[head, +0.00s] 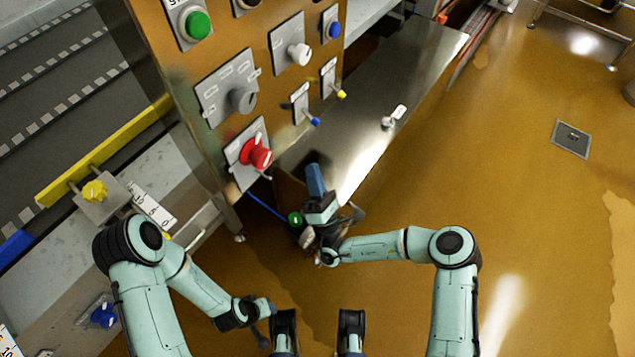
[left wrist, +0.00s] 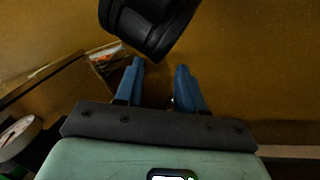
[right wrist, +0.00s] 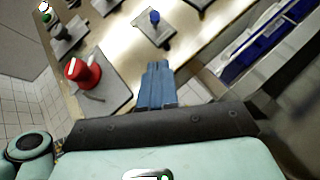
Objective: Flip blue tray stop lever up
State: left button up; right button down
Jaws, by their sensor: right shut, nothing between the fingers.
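The blue tray stop lever (head: 315,121) is a short metal toggle with a blue tip on a small grey plate, low on the tan control panel. Its tip points to the lower right in the head view. It also shows in the right wrist view (right wrist: 154,17), ahead of the fingers. My right gripper (head: 314,170) is shut and empty, its blue fingers together (right wrist: 158,68), below the lever and apart from it. My left gripper (left wrist: 160,66) is open and empty, its fingers spread; in the head view it is small and low, near my base.
A grey rotary knob (head: 242,100), a white knob (head: 298,54) and a yellow-tipped lever (head: 340,93) are close by. A steel table (head: 400,75) lies behind.

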aim_at(312, 123)
jog(key=w+r, duration=0.1)
jog(key=r, duration=0.1)
jog(key=w+r, duration=0.3)
jog(key=r, duration=0.2)
jog(key=shift+w+d+b, duration=0.25)
jog(key=shift+d+b, duration=0.1)
pick_arm(q)
jog(key=shift+w+a+f, duration=0.35)
jog(key=shift+w+f, duration=0.1)
jog(key=shift+w, duration=0.2)
jog(key=shift+r, duration=0.1)
